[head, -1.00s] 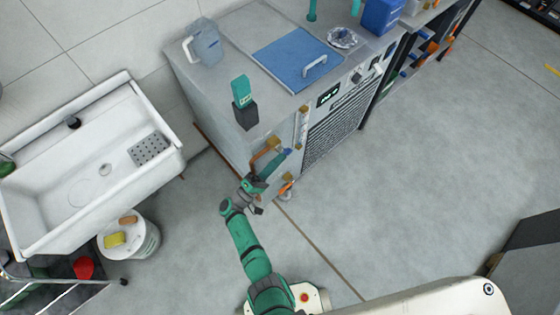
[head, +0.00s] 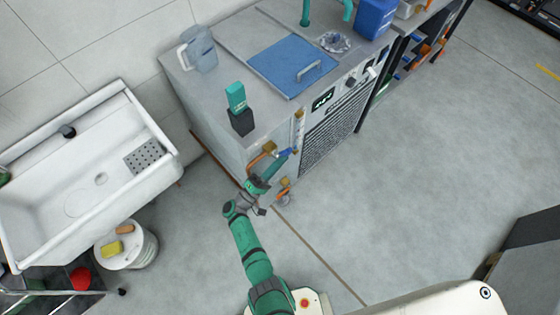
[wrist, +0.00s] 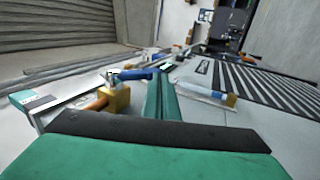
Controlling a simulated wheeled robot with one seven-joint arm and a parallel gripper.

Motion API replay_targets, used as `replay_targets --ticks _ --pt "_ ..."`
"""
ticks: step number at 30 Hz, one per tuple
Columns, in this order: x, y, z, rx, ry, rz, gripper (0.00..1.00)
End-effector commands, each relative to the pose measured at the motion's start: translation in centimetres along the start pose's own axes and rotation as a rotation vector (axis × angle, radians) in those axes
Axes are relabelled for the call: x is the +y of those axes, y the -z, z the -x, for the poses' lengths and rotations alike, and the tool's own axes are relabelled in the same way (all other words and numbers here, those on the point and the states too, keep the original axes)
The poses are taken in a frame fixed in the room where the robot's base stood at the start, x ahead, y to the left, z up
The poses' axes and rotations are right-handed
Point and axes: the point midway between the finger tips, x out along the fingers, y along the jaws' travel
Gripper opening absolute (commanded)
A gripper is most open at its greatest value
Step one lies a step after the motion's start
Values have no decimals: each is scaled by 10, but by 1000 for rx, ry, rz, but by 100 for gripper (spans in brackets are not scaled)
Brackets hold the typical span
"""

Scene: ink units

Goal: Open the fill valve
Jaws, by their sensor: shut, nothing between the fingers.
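The fill valve appears to be the one with the blue lever (head: 285,153) and brass body (head: 269,147), on the near end face of the grey cabinet (head: 240,155). In the wrist view the blue lever (wrist: 134,74) lies across the top of the brass body (wrist: 117,99), to the left of my fingers. My gripper (head: 279,163) is shut and empty. Its teal fingers (wrist: 160,97) point toward the valve, with the tip close beside the lever's right end. I cannot tell whether they touch.
A lower valve with an orange handle (head: 282,184) sits below on the cabinet. A sight tube (head: 298,128) runs up the cabinet corner. A black holder (head: 242,122) with a teal item stands on top.

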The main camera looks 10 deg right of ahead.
Motion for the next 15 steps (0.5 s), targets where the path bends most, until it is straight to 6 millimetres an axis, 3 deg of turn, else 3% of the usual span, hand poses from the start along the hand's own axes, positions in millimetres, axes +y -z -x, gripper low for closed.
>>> replay_targets --ticks 10,15 --pt "0 0 3 1 0 0 0" --pt "0 1 23 4 1 0 0"
